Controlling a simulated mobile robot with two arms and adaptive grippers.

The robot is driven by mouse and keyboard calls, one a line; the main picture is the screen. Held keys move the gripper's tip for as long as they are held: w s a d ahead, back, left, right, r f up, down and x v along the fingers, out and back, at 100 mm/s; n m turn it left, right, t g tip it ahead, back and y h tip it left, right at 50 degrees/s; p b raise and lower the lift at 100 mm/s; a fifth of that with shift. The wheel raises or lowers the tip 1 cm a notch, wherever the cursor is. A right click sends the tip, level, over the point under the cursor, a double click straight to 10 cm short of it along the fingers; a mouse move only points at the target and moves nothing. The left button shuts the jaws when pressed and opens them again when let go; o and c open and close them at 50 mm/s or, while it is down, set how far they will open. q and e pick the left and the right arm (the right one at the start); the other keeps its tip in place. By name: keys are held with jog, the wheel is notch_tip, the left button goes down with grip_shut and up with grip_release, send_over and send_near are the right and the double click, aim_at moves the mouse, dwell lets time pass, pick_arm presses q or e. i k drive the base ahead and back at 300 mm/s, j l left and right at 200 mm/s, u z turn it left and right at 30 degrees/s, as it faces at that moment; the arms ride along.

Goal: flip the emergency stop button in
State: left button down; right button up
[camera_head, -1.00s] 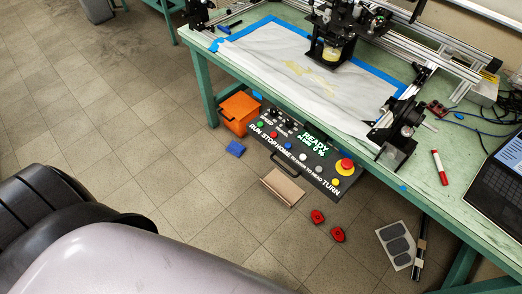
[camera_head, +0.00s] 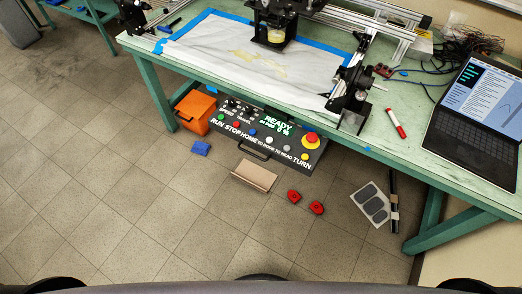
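The emergency stop button (camera_head: 311,139) is a red mushroom knob on a yellow ring. It sits at the upper right end of a dark control panel (camera_head: 237,147) mounted low under the front edge of the green table. The panel also carries a green READY display, labels such as RUN, STOP, HOME and TURN, small coloured buttons and a handle. Nothing blocks the button from view. Whether it is pressed or raised is too small to tell. Neither of my grippers is in view.
The green workbench (camera_head: 440,165) holds a gantry machine, a white sheet, a red marker (camera_head: 396,123) and a laptop (camera_head: 476,125). An orange bin (camera_head: 195,112), a blue block (camera_head: 200,148), a cardboard piece (camera_head: 254,175) and red parts (camera_head: 305,201) lie below. The near floor is clear.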

aim_at(311, 137)
jog(key=k+j, duration=0.1)
jog(key=j, duration=0.35)
jog(key=k+j, duration=0.1)
jog(key=j, duration=0.8)
jog(key=k, duration=0.05)
